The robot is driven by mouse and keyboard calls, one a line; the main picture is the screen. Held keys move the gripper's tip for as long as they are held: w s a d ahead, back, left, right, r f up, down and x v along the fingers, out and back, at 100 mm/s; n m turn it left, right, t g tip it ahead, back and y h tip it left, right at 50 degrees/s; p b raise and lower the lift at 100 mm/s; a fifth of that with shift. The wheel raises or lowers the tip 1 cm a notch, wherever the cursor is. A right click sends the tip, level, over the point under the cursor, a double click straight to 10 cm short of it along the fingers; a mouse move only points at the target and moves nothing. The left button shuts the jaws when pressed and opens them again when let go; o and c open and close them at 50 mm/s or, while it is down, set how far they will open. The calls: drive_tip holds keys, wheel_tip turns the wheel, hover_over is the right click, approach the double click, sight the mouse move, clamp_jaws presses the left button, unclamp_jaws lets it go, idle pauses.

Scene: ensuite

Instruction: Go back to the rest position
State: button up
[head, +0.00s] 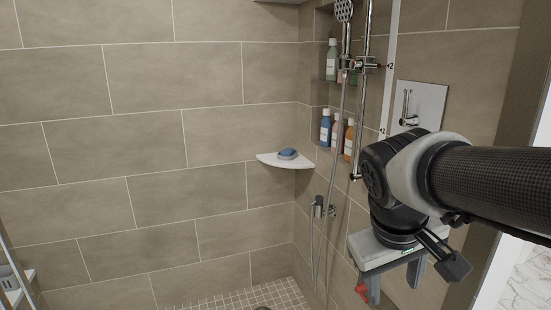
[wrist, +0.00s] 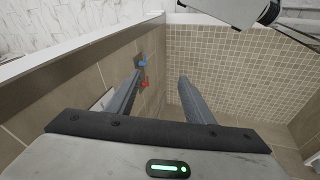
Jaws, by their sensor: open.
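My gripper (head: 394,284) hangs at the lower right of the head view, pointing down at the end of my arm. In the wrist view my gripper (wrist: 160,78) shows two grey fingers spread apart with nothing between them. It is open and empty, above the shower area. No held object is visible in either view.
A corner shelf (head: 270,161) carries a blue item (head: 287,154). Bottles (head: 337,133) stand in wall niches beside the shower rail (head: 362,95). A red handle (wrist: 145,84) and blue handle (wrist: 143,63) are near the left finger. The tiled floor (head: 230,299) looks mostly clear.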

drive_tip(key=s+a+m+t+y, duration=0.2)
drive_tip(key=s+a+t+y, duration=0.1)
drive_tip(key=s+a, duration=0.3)
wheel_tip(320, 180, up, 17)
drive_tip(key=p, duration=1.7)
drive_tip(key=shift+d+g, duration=0.25)
drive_tip(key=shift+g, duration=0.05)
drive_tip(key=shift+w, duration=0.1)
drive_tip(key=c, duration=0.4)
drive_tip(key=shift+a, duration=0.1)
